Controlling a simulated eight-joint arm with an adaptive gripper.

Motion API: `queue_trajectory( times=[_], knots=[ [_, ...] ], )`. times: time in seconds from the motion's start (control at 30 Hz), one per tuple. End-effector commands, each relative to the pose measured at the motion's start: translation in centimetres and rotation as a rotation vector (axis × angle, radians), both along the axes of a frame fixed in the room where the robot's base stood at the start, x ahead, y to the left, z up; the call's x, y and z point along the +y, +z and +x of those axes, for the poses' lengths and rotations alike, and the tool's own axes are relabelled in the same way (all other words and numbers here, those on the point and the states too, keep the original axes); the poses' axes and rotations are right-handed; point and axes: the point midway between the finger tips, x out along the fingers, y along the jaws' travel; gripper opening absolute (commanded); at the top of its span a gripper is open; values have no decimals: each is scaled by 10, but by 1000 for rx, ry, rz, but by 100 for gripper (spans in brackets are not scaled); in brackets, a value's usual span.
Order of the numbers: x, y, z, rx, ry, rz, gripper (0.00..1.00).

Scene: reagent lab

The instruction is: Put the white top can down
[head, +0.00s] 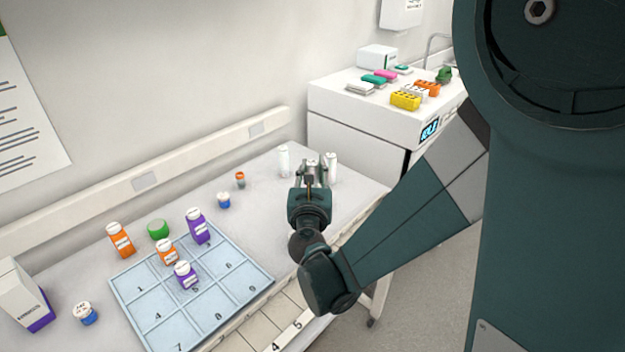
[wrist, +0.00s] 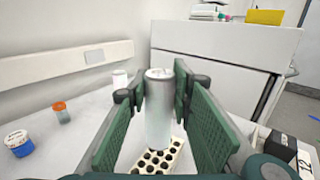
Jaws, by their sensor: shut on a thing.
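My gripper (wrist: 160,100) is shut on a pale white-grey can (wrist: 160,122) with a light top, held upright between its two green finger pads. In the head view my gripper (head: 312,172) is over the far right part of the bench and mostly hides the can.
A white can (head: 284,162) stands left of my gripper, and another white container (head: 331,167) is close on its right. A small orange-capped vial (head: 240,180) and blue jar (head: 223,200) stand further left. A blue numbered tray (head: 215,317) holds several bottles. A white cabinet (head: 350,112) stands behind.

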Motion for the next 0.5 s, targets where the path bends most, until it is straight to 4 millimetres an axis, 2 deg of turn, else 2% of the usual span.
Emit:
queue_trajectory(
  times=[0.5],
  knots=[
    [0,-40,0,0,0,0,8]
  ],
)
